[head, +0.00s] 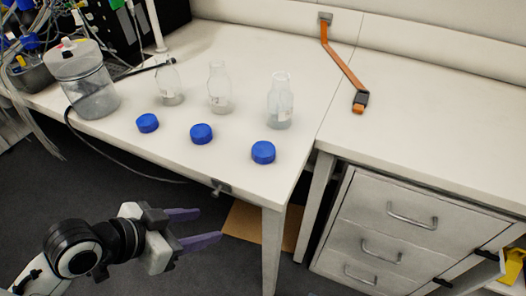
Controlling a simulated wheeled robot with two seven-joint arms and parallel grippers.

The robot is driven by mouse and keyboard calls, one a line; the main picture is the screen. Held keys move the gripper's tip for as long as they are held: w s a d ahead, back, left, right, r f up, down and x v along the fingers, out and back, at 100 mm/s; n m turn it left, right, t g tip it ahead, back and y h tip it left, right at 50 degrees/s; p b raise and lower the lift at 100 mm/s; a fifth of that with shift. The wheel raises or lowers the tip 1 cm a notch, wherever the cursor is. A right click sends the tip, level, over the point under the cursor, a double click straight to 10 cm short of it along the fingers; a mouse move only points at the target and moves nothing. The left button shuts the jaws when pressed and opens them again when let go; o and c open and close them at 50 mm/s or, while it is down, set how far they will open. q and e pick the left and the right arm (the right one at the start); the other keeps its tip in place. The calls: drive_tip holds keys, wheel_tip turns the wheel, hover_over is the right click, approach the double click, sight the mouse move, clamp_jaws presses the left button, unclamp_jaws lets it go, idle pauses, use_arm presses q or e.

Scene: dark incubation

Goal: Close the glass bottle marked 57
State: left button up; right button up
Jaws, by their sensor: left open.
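Three clear glass bottles stand upright and uncapped on the white table: a left bottle (169,82), a middle bottle (219,90) and a right bottle (280,103). Their labels are too small to read, so I cannot tell which is marked 57. Three blue caps lie on the table in front of them: a left cap (147,123), a middle cap (201,134) and a right cap (263,152). My left gripper (205,227) is open and empty, in front of the table edge and lower than the tabletop. My right gripper is not in view.
A large lidded glass jar (85,85) stands at the table's left, with cables and dark equipment behind. An orange strap-like arm (343,65) lies at the back.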

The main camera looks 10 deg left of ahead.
use_arm(q)
drive_tip(key=s+d+f+n+b, duration=0.1)
drive_tip(key=d+f+b, duration=0.1)
drive_tip(key=f, duration=0.7)
drive_tip(key=s+d+f+n+y+b, duration=0.1)
drive_tip(key=f+b, duration=0.3)
drive_tip(key=f, duration=0.5)
drive_tip(key=s+d+f+n+t+y+b, duration=0.1)
drive_tip(key=s+d+f+b, duration=0.1)
drive_tip(key=f, duration=0.7)
drive_tip(key=shift+s+d+f+n+b, duration=0.15)
drive_tip(key=shift+s+d+n+b, duration=0.3)
drive_tip(key=shift+b, duration=0.45)
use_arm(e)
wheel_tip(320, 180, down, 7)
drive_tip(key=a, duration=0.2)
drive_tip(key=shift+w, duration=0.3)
